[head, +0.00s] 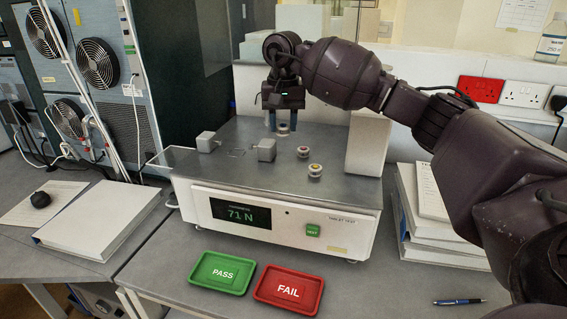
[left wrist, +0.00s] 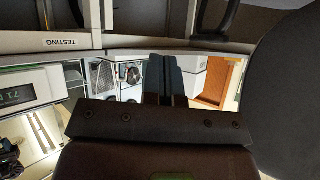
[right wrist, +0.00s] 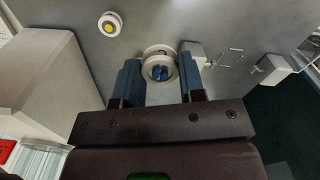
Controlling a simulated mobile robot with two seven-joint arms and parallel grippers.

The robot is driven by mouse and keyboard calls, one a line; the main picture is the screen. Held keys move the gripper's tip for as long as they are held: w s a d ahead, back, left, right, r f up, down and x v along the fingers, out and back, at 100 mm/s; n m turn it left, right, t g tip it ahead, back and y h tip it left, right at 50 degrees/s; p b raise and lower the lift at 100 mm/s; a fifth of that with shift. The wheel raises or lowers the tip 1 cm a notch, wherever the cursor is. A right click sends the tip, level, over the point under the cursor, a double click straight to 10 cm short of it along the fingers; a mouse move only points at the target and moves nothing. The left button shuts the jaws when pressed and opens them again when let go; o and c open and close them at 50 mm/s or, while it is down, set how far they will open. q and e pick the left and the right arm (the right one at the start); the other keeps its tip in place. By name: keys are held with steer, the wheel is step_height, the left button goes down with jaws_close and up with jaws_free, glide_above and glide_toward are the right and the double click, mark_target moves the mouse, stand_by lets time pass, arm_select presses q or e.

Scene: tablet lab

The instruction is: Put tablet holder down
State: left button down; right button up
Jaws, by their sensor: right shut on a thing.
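My right gripper (head: 283,129) is shut on a small round white tablet holder, low over the back of the tester's grey top (head: 235,172). In the right wrist view this tablet holder (right wrist: 160,72) sits between the blue fingertips, with blue in its middle. I cannot tell whether its base touches the top. Two more white holders, a farther one (head: 303,152) and a nearer one (head: 315,170), stand apart on the top at the right. One with a yellow middle shows in the right wrist view (right wrist: 110,24). My left gripper (left wrist: 165,80) shows only in its wrist view, fingers together and empty.
Grey jaw blocks (head: 266,150) stand left of the held holder, and a white housing (head: 366,143) stands right. The tester's display reads 71 N. A green PASS tray (head: 221,291) and a red FAIL tray (head: 289,309) lie in front.

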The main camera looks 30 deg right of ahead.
steer(key=p, duration=0.1)
glide_above(283, 175)
step_height(283, 175, down, 7)
steer(key=shift+w+f, duration=0.1)
steer(key=shift+f, duration=0.05)
step_height(283, 175, down, 4)
steer(key=shift+r+p, duration=0.15)
steer(key=shift+p, duration=0.25)
steer(key=shift+d+f, duration=0.1)
steer(key=shift+f, duration=0.15)
arm_select(q)
steer(key=shift+s+r, duration=0.25)
steer(key=shift+s, duration=0.3)
arm_select(e)
steer(key=shift+f, duration=0.15)
steer(key=o, duration=0.8)
steer(key=shift+c, duration=0.2)
